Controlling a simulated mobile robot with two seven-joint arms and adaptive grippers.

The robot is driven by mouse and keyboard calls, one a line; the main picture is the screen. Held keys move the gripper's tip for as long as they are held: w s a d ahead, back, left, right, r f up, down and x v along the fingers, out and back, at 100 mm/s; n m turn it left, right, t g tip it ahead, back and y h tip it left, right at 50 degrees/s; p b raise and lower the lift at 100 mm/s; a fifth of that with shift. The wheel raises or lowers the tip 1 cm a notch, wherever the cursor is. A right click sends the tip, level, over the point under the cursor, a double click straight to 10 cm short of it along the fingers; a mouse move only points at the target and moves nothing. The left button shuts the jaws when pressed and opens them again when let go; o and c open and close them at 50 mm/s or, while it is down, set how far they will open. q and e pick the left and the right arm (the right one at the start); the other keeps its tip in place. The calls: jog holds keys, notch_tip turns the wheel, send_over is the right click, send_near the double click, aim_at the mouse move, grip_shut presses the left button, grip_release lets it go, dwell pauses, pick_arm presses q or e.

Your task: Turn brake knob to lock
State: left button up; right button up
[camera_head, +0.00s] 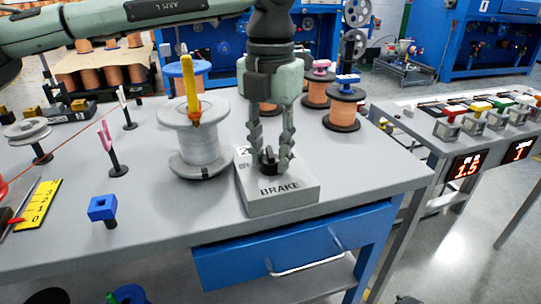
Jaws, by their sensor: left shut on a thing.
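The brake box (283,199) is a light grey block marked BRAKE near the table's front edge. Its small black knob (268,158) stands on top. My left gripper (270,162) points straight down over the box, with its fingers on either side of the knob and closed on it. The fingers partly cover the knob and a marking on the box's top, so I cannot read the knob's setting. My right gripper is not in view.
A grey spool (197,137) with a yellow upright piece stands just left of the box. A blue square-topped post (103,209) is at the front left. Copper spools (341,116) stand behind at the right. A blue drawer (290,248) is below the table's front edge.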

aim_at(270, 153)
pick_arm(q)
jog(key=m, duration=0.4)
jog(key=shift+f+m+b, duration=0.1)
jog(key=shift+m+b, duration=0.2)
jog(key=shift+b, duration=0.1)
jog(key=shift+m, duration=2.7)
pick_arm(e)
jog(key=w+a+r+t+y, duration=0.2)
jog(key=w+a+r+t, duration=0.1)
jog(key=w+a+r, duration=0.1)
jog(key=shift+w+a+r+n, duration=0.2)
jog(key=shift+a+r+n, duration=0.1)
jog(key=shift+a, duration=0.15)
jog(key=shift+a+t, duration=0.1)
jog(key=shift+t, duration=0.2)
pick_arm(q)
jog(key=o, duration=1.2)
jog(key=shift+c, duration=0.2)
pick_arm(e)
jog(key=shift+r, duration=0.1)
pick_arm(q)
notch_tip(270, 153, up, 12)
